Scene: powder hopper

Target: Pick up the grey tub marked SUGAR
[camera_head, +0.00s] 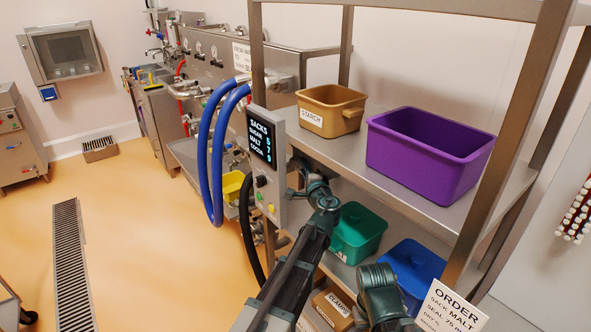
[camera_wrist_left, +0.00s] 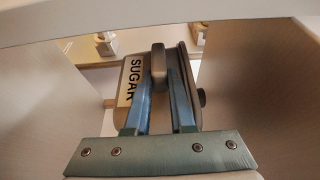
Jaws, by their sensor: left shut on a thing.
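The tub marked SUGAR (camera_wrist_left: 133,80) shows in the left wrist view, tilted in the picture, with its pale label to the left. My left gripper (camera_wrist_left: 158,82) has its two blue-grey fingers at the tub, shut on a part of it near the rim. The fingers cover part of the tub's middle. In the head view my left gripper (camera_head: 302,178) is small, beside the display panel at the shelf's left end. I cannot make out the SUGAR tub in that view. My right gripper does not show.
A tan STARCH tub (camera_head: 331,111) and a purple tub (camera_head: 425,160) stand on the upper shelf (camera_head: 357,158). Green (camera_head: 356,235) and blue (camera_head: 408,275) tubs sit below. Shelf posts and the display panel (camera_head: 264,150) stand close to my arm. The floor at left is open.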

